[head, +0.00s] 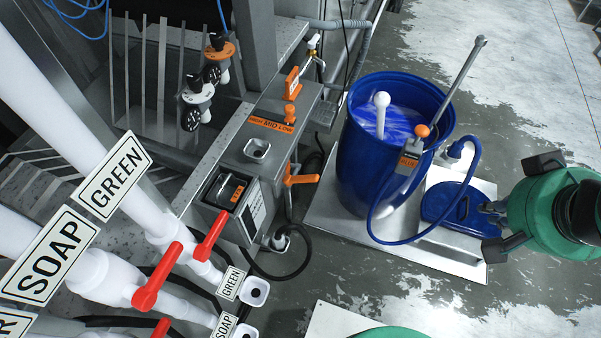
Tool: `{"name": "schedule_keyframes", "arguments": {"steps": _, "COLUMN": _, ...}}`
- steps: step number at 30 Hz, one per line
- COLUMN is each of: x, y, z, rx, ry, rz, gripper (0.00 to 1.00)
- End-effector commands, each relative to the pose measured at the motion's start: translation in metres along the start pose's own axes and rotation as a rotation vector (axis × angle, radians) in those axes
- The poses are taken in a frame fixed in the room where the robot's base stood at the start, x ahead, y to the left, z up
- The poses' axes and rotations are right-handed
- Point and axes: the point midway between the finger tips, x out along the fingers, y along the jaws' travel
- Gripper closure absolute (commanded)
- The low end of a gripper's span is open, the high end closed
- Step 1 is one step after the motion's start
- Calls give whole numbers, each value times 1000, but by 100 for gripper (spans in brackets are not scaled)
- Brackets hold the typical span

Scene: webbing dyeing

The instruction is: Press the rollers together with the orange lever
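No rollers can be made out for certain. Several orange parts are on the grey machine housing (232,158). An orange handle (301,179) sticks out from its right side. An orange knob (290,111) stands on top beside an orange strip reading HIGH, MID, LOW (272,124). I cannot tell which part is the roller lever. Orange, black and white fittings (218,54) hang at the upper left. My gripper is not seen.
White pipes with red valve handles (157,277) and SOAP and GREEN signs fill the lower left. A blue barrel (352,165) of blue liquid stands on a metal plate (318,213), with a blue hose (375,195). A green object with black parts (535,213) is at right. Open floor shows beyond.

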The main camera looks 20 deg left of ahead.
Motion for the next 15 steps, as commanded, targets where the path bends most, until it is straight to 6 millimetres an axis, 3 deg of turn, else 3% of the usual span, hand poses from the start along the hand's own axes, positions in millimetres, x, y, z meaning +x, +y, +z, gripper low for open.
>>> {"name": "schedule_keyframes", "arguments": {"steps": 8, "x": 7, "y": -22, "z": -24, "rx": -119, "ry": -34, "rz": -40, "gripper": 100}}
{"name": "schedule_keyframes", "arguments": {"steps": 15, "x": 24, "y": -64, "z": -60, "rx": -323, "ry": -81, "rz": -107, "gripper": 100}}
